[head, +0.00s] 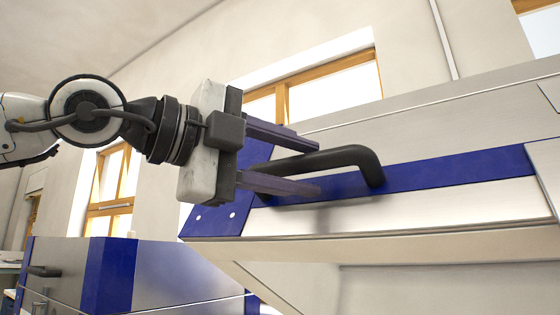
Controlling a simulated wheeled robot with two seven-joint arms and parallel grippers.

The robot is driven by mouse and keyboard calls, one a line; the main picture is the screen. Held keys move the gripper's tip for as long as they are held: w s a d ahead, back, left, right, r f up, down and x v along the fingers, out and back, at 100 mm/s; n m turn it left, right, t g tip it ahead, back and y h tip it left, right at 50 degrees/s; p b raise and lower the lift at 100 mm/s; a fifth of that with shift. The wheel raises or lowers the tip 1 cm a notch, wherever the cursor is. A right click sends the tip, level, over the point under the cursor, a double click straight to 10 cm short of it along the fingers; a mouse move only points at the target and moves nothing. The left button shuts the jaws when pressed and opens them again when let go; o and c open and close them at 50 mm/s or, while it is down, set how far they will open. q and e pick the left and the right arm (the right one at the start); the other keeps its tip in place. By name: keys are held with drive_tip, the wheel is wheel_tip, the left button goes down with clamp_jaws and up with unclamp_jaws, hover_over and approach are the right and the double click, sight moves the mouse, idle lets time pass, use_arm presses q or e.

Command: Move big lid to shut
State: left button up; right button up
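The big lid (430,212) of the kiln is raised and tilted, filling the right side of the head view. It has a pale metal face with a blue band (450,172) and a black bar handle (335,158) on its front. My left gripper (318,168) comes in from the left. Its two fingers are apart, one above and one below the handle bar, with the bar showing between them. I cannot tell whether either finger touches the handle. My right gripper is not in view.
The blue and metal kiln body (165,275) stands below at the lower left, with a dark handle (44,271) on its side. Wood-framed windows (330,85) are in the pale wall behind. The space under the raised lid looks open.

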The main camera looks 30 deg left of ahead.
use_arm(q)
drive_tip(key=v, duration=1)
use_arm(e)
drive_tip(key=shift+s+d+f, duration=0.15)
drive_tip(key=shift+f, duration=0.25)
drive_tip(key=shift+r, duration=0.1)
